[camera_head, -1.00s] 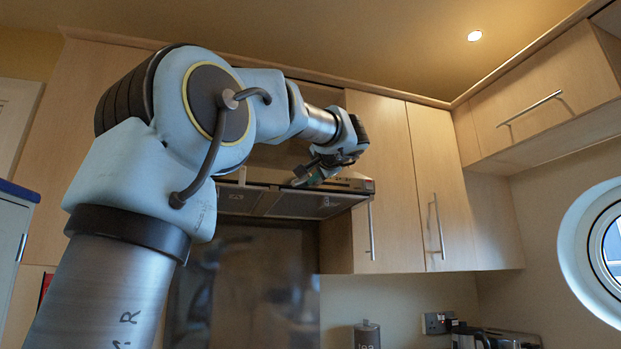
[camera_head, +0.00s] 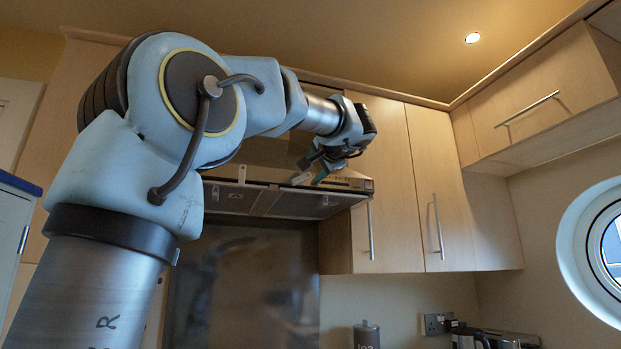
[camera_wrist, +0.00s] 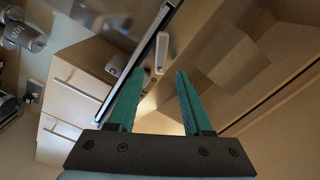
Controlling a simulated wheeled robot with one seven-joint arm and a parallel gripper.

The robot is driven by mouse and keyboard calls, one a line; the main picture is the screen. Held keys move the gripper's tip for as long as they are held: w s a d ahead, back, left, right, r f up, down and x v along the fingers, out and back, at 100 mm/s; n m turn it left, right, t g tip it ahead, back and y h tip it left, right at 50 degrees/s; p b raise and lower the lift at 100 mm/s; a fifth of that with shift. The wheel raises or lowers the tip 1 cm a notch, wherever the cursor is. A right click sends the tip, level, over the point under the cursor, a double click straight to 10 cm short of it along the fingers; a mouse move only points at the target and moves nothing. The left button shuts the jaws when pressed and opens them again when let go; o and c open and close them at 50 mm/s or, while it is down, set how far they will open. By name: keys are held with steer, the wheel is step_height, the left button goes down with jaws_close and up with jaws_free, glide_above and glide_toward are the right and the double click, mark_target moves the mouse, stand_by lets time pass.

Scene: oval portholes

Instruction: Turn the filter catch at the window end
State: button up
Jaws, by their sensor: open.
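The cooker hood (camera_head: 350,184) hangs between the wall cupboards, with two dark mesh filters underneath. The right filter (camera_head: 297,206) is the one towards the round window. My gripper (camera_head: 307,181) is at the front edge of the hood, near its right end, fingers angled down. In the wrist view my gripper (camera_wrist: 158,74) has its two teal fingers apart, with nothing between them. A small pale tab, seemingly the catch (camera_wrist: 161,49), shows just beyond the fingertips, roughly between them. I cannot tell that catch from the fingers in the head view. Another pale upright tab (camera_head: 242,174) is further left.
Tall cupboard doors (camera_head: 388,190) with bar handles stand right of the hood. A higher cupboard (camera_head: 545,95) and the round window (camera_head: 590,250) are further right. A canister (camera_head: 366,335) and a kettle are below. The space under the hood is clear.

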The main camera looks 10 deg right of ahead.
steer(key=s+d+b, duration=0.1)
steer(key=s+b, duration=0.1)
steer(key=s, duration=0.5)
steer(key=shift+s, duration=0.35)
